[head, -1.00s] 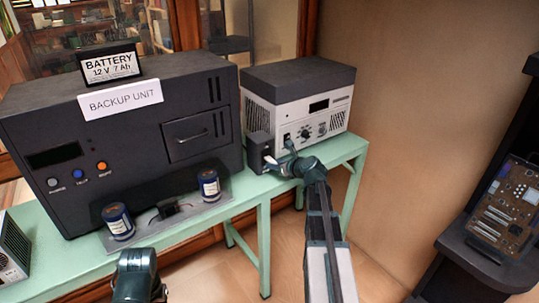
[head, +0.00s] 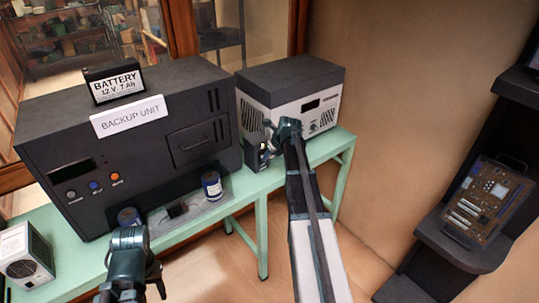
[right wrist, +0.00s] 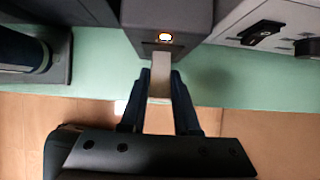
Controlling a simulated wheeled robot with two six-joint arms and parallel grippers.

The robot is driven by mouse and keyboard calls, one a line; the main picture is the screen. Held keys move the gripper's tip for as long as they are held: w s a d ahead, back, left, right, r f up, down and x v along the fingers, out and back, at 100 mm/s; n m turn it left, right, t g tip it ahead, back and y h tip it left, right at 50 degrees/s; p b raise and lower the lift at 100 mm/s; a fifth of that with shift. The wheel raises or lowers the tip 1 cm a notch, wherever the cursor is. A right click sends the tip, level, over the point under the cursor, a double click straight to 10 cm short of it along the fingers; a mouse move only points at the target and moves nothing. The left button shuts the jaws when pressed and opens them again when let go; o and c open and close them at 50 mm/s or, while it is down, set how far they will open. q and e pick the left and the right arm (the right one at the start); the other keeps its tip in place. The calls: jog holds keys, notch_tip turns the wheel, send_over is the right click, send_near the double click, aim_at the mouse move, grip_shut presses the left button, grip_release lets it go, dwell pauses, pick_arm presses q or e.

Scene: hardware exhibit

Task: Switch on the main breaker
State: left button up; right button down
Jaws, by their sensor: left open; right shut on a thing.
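The main breaker seems to be the small dark box (head: 254,157) at the left front of the white-and-grey unit (head: 310,116). In the right wrist view its front (right wrist: 168,15) has a lit round lamp (right wrist: 165,37) and a pale lever (right wrist: 160,75) below a slot. My right gripper (right wrist: 160,92) is shut on this lever; in the head view the gripper (head: 271,147) is at the box and partly hides it. The lever's switch position is hard to tell. My left gripper (head: 129,232) is open, in front of the left blue can (head: 127,215).
The dark backup unit (head: 120,150) stands on the green table (head: 268,203), with a battery (head: 114,83) on top. Another blue can (head: 212,185) stands before it. A small vented box (head: 24,250) is at left. A circuit board (head: 482,203) rests on the dark shelf at right.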

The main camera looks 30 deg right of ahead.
jog(key=shift+w, duration=0.1)
dwell(0.3)
jog(key=c, duration=0.6)
grip_release()
jog(key=shift+c, duration=0.2)
jog(key=shift+r, duration=0.1)
jog(key=p+v, duration=1.2)
jog(key=v, duration=0.1)
jog(key=shift+r, duration=0.35)
jog(key=shift+f, duration=0.1)
